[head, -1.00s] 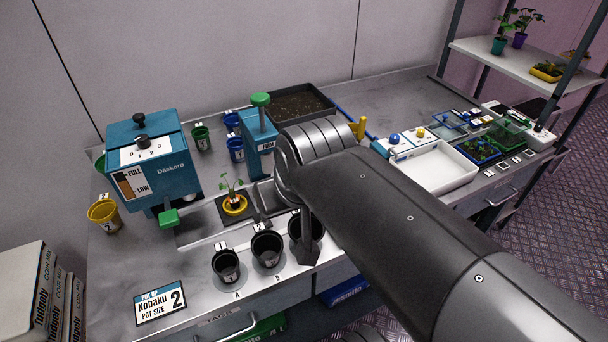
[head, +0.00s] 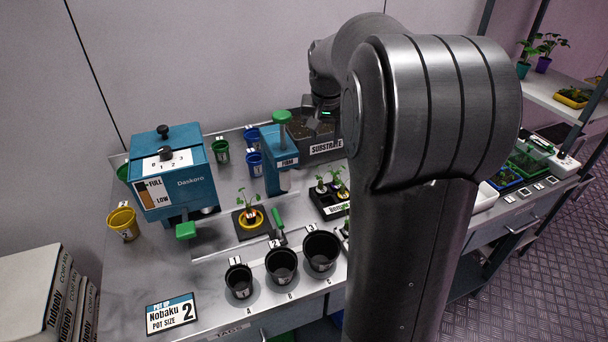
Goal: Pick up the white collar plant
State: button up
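Several small green seedlings stand in a black tray (head: 327,208) right of the middle of the bench, partly hidden by my arm. Pale spots at the base of a seedling (head: 321,186) there may be a white collar, but they are too small to be sure. Another seedling (head: 249,201) stands in a yellow collar (head: 252,218) on a dark square plate to the left. The end of my arm with my gripper (head: 322,112) is above the back of the bench, by the substrate tray. Its fingers are not clear.
Black pots (head: 239,280) stand along the front edge. A blue Daskoro machine (head: 170,178) is at left and a blue press (head: 281,165) with a green knob behind the seedlings. A green-handled trowel (head: 278,226) lies between them. A sign (head: 171,314) reads Nobaku, pot size 2.

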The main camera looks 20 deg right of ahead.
notch_tip(320, 180, down, 6)
jog(key=w+g+y, duration=0.1)
jog(key=g, duration=0.1)
send_over(321, 181)
jog(key=shift+n, duration=0.4)
jog(key=f, duration=0.3)
jog(key=s+f, duration=0.1)
jog(key=f, duration=0.1)
jog(key=shift+d, duration=0.2)
jog(key=shift+w+a+f, duration=0.15)
jog(key=shift+w+f, duration=0.05)
jog(key=shift+f, duration=1.2)
jog(key=shift+w+a+f, duration=0.1)
jog(key=shift+w+f, duration=0.1)
jog(key=shift+f, duration=1.15)
jog(key=shift+c, duration=0.2)
grip_shut()
